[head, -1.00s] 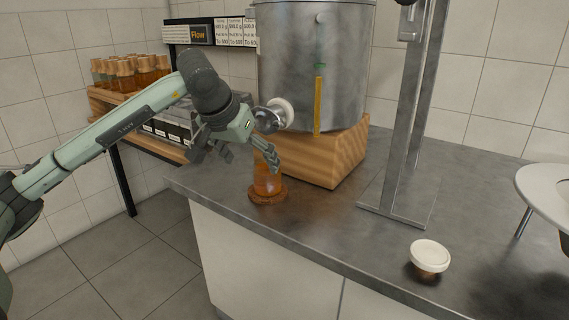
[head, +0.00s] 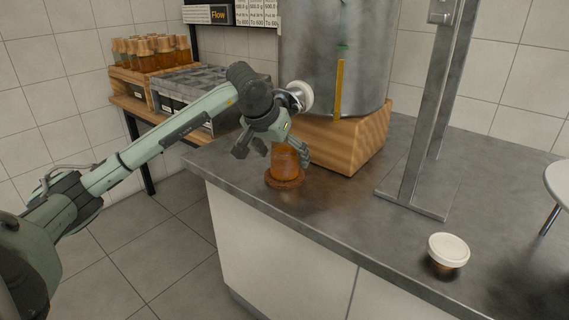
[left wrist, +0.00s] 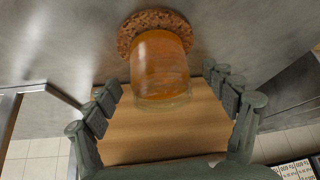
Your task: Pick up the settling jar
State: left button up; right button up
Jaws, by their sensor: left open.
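The settling jar, as I take it, is an amber glass jar (head: 285,163) upright on a round cork coaster (head: 284,183) on the counter, in front of the tank's wooden block. My left gripper (head: 272,154) is open, just above and around the jar's upper part, with fingers spread to either side. In the left wrist view the jar (left wrist: 160,65) lies between the open fingers (left wrist: 163,82), with a gap on both sides. Its coaster (left wrist: 128,36) shows beyond. The gripper partly hides the jar's top in the head view. My right gripper is not in view.
A steel tank (head: 325,60) stands on the wooden block (head: 350,140) close behind the gripper. A metal stand (head: 415,195) and a small white-lidded jar (head: 448,250) are to the right. Amber jars (head: 150,55) fill a crate at left. The front counter is clear.

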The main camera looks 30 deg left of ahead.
pick_arm(q)
jog(key=shift+c, duration=0.5)
jog(key=c, duration=1.4)
jog(key=shift+c, duration=0.5)
jog(key=shift+r, duration=0.2)
